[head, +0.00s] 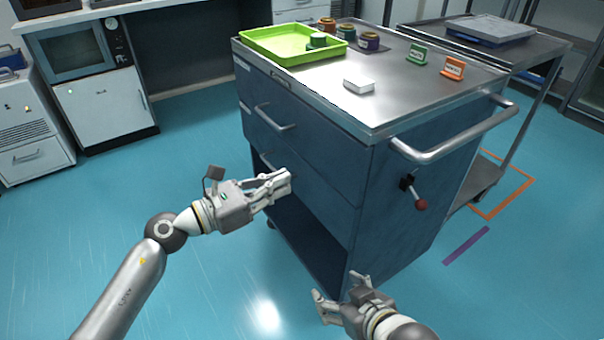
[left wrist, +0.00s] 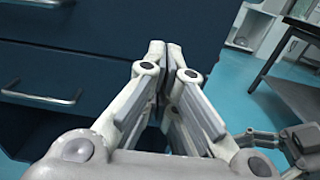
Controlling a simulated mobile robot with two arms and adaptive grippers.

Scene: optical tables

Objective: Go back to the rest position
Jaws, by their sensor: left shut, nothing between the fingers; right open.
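My left gripper (head: 280,184) is shut and empty, in front of the drawer side of the blue cart (head: 312,163). In the left wrist view its fingers (left wrist: 165,52) meet at the tips, with the cart's blue drawer front behind them. My right gripper (head: 338,292) is open and empty, low in front of the cart's near corner. Part of it also shows at the right of the left wrist view (left wrist: 268,138). Whether either gripper touches the cart is hard to tell.
On the cart top are a green tray (head: 275,45) with a green jar, several other jars, a white box (head: 359,86), and green and orange signs (head: 453,68). A metal handle (head: 455,140) juts from the cart's right end. Open blue floor (head: 90,230) lies to the left.

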